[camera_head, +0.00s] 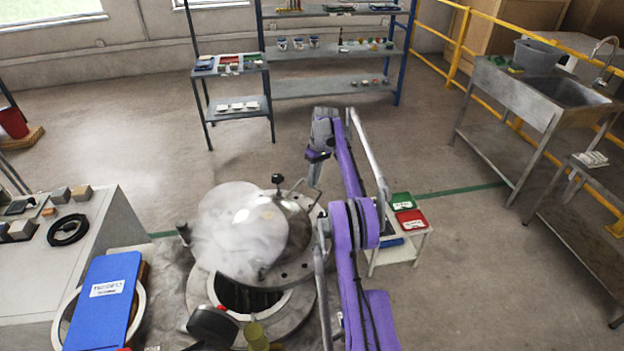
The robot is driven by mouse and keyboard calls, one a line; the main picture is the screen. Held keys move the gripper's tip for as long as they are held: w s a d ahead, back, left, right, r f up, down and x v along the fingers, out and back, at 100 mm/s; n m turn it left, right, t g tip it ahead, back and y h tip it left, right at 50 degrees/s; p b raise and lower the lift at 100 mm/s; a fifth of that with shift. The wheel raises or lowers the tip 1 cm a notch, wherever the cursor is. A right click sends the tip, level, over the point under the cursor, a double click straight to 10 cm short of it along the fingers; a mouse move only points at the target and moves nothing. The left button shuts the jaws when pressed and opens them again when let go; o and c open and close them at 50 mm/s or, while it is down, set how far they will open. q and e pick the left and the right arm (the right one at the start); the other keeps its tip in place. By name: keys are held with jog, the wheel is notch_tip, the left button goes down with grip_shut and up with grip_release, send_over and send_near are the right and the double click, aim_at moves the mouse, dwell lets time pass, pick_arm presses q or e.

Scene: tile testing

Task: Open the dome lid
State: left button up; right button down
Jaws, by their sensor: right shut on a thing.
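The dome lid (243,232), a pale shiny dome, stands tilted up over a round grey metal vessel (305,303). The vessel's dark opening (245,297) shows below the lid. A rod with a black knob (277,179) rises by the lid's back edge. My right gripper (315,174), on the purple arm, points down at the lid's right back side. It is shut on the lid's thin curved handle; the exact contact is small and hard to see. My left gripper is not in view.
A blue clipboard (104,300) and a black ring (68,230) lie at the left. A small white table (420,248) with green and red trays stands right of my arm. Shelves (330,90) stand behind and a sink bench (520,95) at the right. Open floor lies between.

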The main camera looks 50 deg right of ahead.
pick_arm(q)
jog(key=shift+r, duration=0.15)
pick_arm(e)
jog(key=shift+w+d, duration=0.15)
jog(key=c, duration=0.9)
grip_release()
jog(key=shift+r, duration=0.1)
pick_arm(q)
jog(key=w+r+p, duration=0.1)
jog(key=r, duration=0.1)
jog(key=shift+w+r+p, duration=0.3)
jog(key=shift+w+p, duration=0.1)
pick_arm(e)
jog(key=r, duration=0.2)
jog(key=d+r, duration=0.1)
jog(key=r, duration=0.4)
jog(key=shift+d+r, duration=0.1)
jog(key=shift+d, duration=0.05)
